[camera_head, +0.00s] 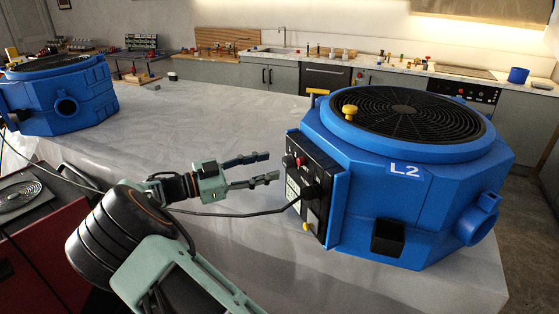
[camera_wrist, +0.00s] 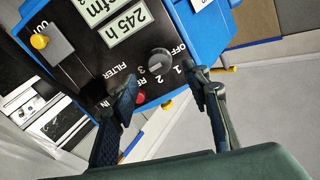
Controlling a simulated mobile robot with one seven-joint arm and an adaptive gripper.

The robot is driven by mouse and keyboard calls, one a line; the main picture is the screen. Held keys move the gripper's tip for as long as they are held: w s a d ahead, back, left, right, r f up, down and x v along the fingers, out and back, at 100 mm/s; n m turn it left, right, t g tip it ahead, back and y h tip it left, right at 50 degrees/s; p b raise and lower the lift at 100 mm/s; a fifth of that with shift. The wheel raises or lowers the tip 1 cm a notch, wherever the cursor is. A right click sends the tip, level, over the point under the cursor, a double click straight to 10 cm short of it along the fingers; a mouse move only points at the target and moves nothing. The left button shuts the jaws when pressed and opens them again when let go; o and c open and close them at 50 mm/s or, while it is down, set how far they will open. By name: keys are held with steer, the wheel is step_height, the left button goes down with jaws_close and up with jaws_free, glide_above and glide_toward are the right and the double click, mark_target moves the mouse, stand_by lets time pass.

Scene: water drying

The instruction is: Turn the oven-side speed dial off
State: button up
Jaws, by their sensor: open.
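The blue air mover marked L2 (camera_head: 405,205) stands on the right of the worktop, on the oven side. Its black control panel (camera_head: 318,205) faces my gripper. In the wrist view the round grey speed dial (camera_wrist: 159,61) sits on this panel, beside the marks OFF, 1, 2 and 3. I cannot tell which mark it points to. My gripper (camera_head: 273,167) is open and empty, a little left of the panel in the head view. In the wrist view its fingertips (camera_wrist: 163,84) lie either side of the dial's line, apart from it.
A red button (camera_wrist: 166,104) and a yellow knob (camera_wrist: 39,41) are also on the panel. A black cable (camera_head: 240,213) runs to the panel below my gripper. Another blue machine (camera_head: 65,100) stands at the far left. The worktop (camera_head: 210,120) between them is largely clear.

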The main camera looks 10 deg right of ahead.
mark_target(284, 163)
steer(key=shift+p+x, duration=0.4)
steer(key=shift+x, duration=1.9)
steer(key=c, duration=1.2)
steer(key=shift+o, duration=0.2)
